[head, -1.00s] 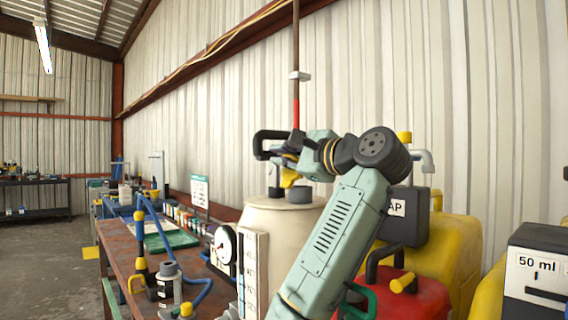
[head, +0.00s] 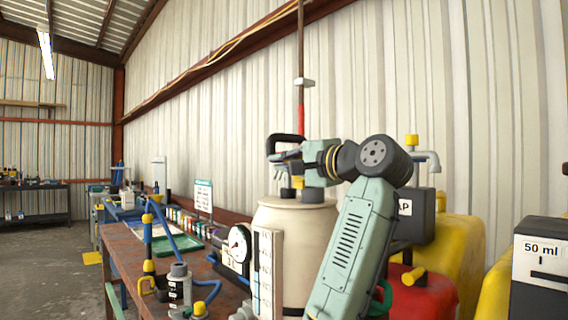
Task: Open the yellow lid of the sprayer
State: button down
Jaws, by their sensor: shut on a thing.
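The sprayer appears to be the cream tank (head: 290,225) with a dark collar on top, in the middle of the head view. A small part of the yellow lid (head: 297,182) shows above the tank top, mostly hidden by my gripper. My gripper (head: 288,162) is above the tank, reaching in from the right, and is shut on the yellow lid. The fingertips are small and partly hidden, so their exact contact is unclear. A black loop handle (head: 286,138) stands just behind or above the gripper. I cannot tell whether the lid is clear of the tank.
A pressure gauge (head: 239,243) and a white scale strip (head: 264,275) stand in front of the tank. A red container (head: 425,297) and yellow tanks (head: 455,255) crowd the right. A workbench (head: 125,255) with bottles and a blue hose runs left. Open floor lies far left.

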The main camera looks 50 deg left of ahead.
jog(key=shift+r, duration=0.15)
jog(key=c, duration=1.7)
grip_release()
notch_tip(320, 180, up, 8)
jog(key=shift+s+d+r, duration=0.1)
jog(key=shift+r, duration=0.85)
